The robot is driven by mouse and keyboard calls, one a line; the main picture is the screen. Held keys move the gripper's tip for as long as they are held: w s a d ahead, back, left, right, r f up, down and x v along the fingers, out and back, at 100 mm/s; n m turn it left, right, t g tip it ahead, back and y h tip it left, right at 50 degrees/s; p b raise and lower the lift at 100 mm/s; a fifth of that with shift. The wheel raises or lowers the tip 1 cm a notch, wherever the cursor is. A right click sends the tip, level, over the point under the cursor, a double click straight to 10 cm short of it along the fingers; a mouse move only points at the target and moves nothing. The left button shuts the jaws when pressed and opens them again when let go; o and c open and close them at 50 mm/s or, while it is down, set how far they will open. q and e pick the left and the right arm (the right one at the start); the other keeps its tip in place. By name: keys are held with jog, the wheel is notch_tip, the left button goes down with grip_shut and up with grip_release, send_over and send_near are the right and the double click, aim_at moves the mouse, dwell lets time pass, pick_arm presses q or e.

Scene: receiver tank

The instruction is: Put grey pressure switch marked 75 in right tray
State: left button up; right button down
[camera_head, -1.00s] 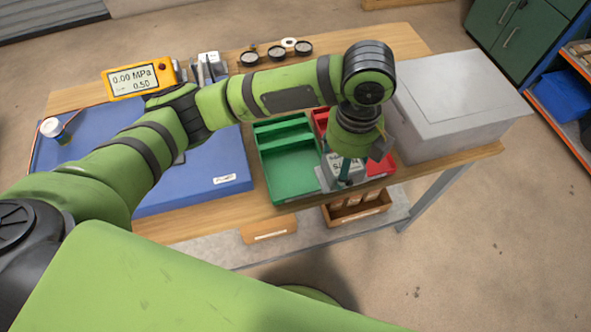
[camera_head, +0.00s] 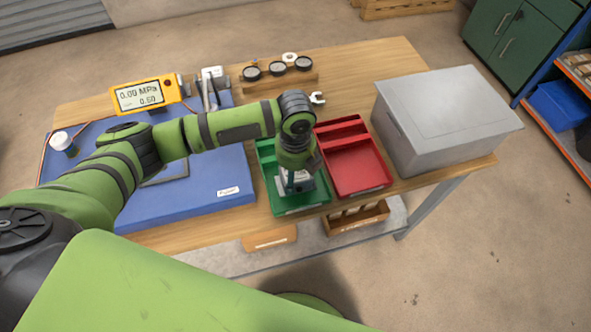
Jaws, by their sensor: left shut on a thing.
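My left gripper (camera_head: 294,184) is shut on a grey block-like part, the pressure switch (camera_head: 308,184), and holds it over the green tray (camera_head: 318,201). The wrist and fingers hide much of the switch, and I cannot read its marking. I cannot tell whether it touches the tray floor. The red tray (camera_head: 362,173), on the right beside the green one, looks empty. My right gripper is not in view.
A large grey box (camera_head: 445,125) stands right of the red tray. A blue mat (camera_head: 215,190) covers the table's left, with a yellow gauge (camera_head: 145,94) behind it. Round dials (camera_head: 277,69) sit at the back. A wooden bin (camera_head: 357,217) is below the front edge.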

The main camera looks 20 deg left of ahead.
pick_arm(q)
jog(key=shift+f, duration=0.2)
jog(key=shift+f, duration=0.15)
jog(key=o, duration=1.7)
notch_tip(320, 180, up, 12)
jog(key=shift+r+b, duration=0.2)
jog(key=shift+b, duration=0.8)
